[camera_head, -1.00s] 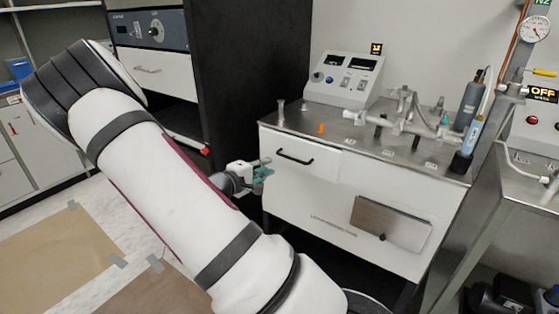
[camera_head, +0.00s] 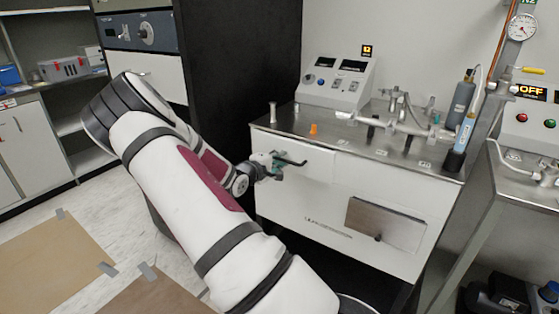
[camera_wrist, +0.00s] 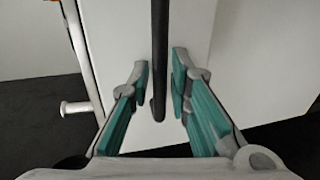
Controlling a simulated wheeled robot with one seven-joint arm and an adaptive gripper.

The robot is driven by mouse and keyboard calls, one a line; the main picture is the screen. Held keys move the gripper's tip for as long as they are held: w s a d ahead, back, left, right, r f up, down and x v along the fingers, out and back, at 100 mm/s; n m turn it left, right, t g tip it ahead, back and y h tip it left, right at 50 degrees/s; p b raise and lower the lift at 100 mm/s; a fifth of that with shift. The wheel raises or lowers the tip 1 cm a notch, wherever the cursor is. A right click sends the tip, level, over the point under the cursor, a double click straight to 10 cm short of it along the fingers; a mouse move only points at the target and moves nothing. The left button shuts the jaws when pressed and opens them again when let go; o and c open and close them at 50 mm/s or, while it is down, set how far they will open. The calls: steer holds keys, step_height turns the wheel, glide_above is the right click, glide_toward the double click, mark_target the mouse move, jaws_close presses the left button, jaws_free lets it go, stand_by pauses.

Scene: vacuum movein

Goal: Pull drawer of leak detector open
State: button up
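The leak detector is a white cabinet (camera_head: 290,205) with a steel top, in the middle of the head view. Its drawer (camera_head: 318,162) is at the upper left of the front and looks flush with it. A black bar handle (camera_head: 291,161) is on the drawer front. My gripper (camera_head: 275,166), with teal pads, is at the handle and partly hides its left part. In the wrist view, my gripper (camera_wrist: 160,88) is open, with the black handle (camera_wrist: 158,60) running between its two fingers. Gaps show between the handle and both pads.
A control box (camera_head: 335,80), an orange cap (camera_head: 313,129) and metal piping (camera_head: 400,122) stand on the cabinet top. A brown panel (camera_head: 385,223) is on the lower front. A tall black cabinet side (camera_head: 240,80) stands behind my arm. Floor shows at the left.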

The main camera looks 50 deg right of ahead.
jaws_close()
steer(key=shift+a, duration=0.1)
steer(key=f+p+v, duration=0.2)
steer(key=v, duration=0.8)
steer(key=a+f+p+v, duration=0.1)
steer(key=f+p+v, duration=0.1)
steer(key=v, duration=0.9)
steer(key=shift+a+p, duration=0.25)
steer(key=shift+p, duration=0.25)
steer(key=shift+f, duration=0.15)
jaws_free()
